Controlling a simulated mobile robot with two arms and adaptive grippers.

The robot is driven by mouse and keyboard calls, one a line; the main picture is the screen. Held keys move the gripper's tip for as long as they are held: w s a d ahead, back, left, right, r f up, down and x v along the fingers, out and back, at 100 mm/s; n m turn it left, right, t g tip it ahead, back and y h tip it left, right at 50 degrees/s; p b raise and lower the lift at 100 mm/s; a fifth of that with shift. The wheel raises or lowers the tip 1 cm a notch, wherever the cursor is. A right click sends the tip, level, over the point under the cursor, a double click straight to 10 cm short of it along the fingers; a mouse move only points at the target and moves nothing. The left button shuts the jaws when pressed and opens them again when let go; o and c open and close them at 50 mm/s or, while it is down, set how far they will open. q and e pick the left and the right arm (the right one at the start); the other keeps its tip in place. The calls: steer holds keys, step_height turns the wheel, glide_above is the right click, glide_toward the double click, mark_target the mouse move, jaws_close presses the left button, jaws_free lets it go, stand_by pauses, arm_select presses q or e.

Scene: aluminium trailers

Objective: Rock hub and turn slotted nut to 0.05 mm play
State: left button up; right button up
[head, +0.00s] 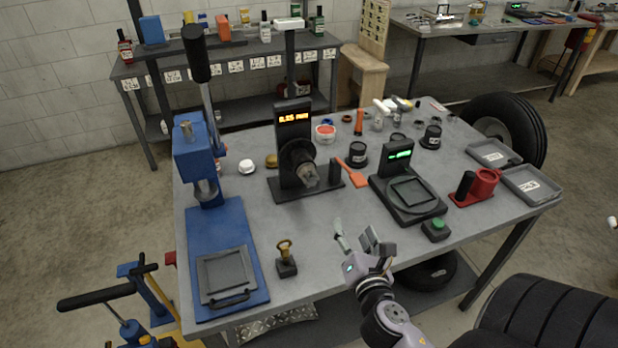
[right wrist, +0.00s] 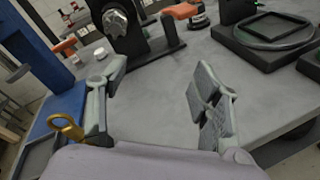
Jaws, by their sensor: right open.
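The hub (head: 300,160) sits on a black upright stand (head: 293,140) with a lit orange display, whose small digits look like 0.15 mm. In the right wrist view the hub's metal front (right wrist: 117,21) shows at the top left, beyond the fingers. My right gripper (head: 355,236) is open and empty above the table's front part, in front of the hub and apart from it. The wrist view shows its two fingers wide apart (right wrist: 160,88). My left gripper is out of view.
A blue press (head: 228,245) stands at the table's left. A brass-topped black block (head: 286,268) is left of my right gripper. A black scale (head: 408,197) and green button (head: 436,229) are right. Bare tabletop lies between.

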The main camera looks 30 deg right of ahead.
steer(key=w+a+r+n+t+y, duration=0.2)
steer(key=a+n+t+y, duration=0.1)
steer(key=n, duration=0.8)
steer(key=p, duration=0.3)
glide_toward(312, 182)
steer(key=x, duration=0.3)
steer(key=shift+n, duration=0.4)
steer(key=p+x, duration=0.1)
steer(key=x, duration=0.7)
steer(key=shift+w+d, duration=0.15)
steer(key=shift+w, duration=0.15)
steer(key=shift+c, duration=0.5)
steer(key=c, duration=1.1)
